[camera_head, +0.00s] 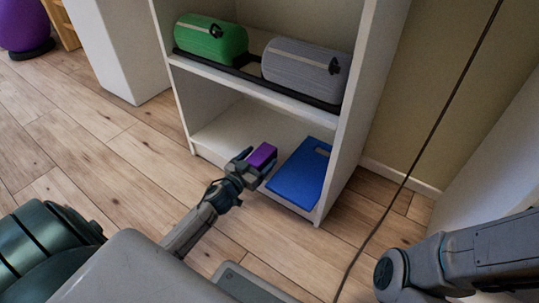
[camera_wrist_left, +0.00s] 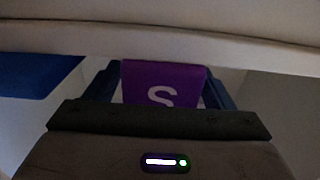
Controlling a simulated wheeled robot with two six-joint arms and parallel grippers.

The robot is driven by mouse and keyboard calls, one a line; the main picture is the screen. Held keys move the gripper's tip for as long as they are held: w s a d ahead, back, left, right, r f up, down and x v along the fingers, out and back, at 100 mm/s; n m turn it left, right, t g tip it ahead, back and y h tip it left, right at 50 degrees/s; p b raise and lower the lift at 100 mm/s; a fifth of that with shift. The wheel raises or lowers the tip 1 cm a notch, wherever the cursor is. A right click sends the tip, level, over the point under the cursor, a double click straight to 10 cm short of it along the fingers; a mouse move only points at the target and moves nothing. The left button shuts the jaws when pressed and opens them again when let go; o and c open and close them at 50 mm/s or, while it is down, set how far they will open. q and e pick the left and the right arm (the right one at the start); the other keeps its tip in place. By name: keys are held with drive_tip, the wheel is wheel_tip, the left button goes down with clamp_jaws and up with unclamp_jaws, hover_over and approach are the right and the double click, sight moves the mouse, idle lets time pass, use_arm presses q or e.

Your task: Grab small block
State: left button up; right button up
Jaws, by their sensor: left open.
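The small block (camera_head: 262,155) is purple and sits at the bottom shelf of the white shelf unit, left of a blue board. In the left wrist view the purple block (camera_wrist_left: 163,82) shows a white letter S and lies between the two fingers. My left gripper (camera_head: 252,165) is open, with its fingers around the block's near end. I cannot tell whether either finger touches it. The gripper hides part of the block. My right gripper is not in view; only part of my right arm shows at the lower right.
The blue board (camera_head: 299,174) lies on the bottom shelf, right of the block. The upper shelf (camera_head: 288,98) above holds a green roll (camera_head: 211,39) and a grey roll (camera_head: 306,68). The shelf's right side panel (camera_head: 352,120) bounds the space. A dark cable (camera_head: 425,137) hangs at right.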

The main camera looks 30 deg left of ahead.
use_arm(q)
drive_tip(key=shift+w, duration=0.2)
drive_tip(key=c, duration=1.1)
drive_tip(key=shift+o, duration=0.2)
drive_tip(key=shift+r, duration=0.1)
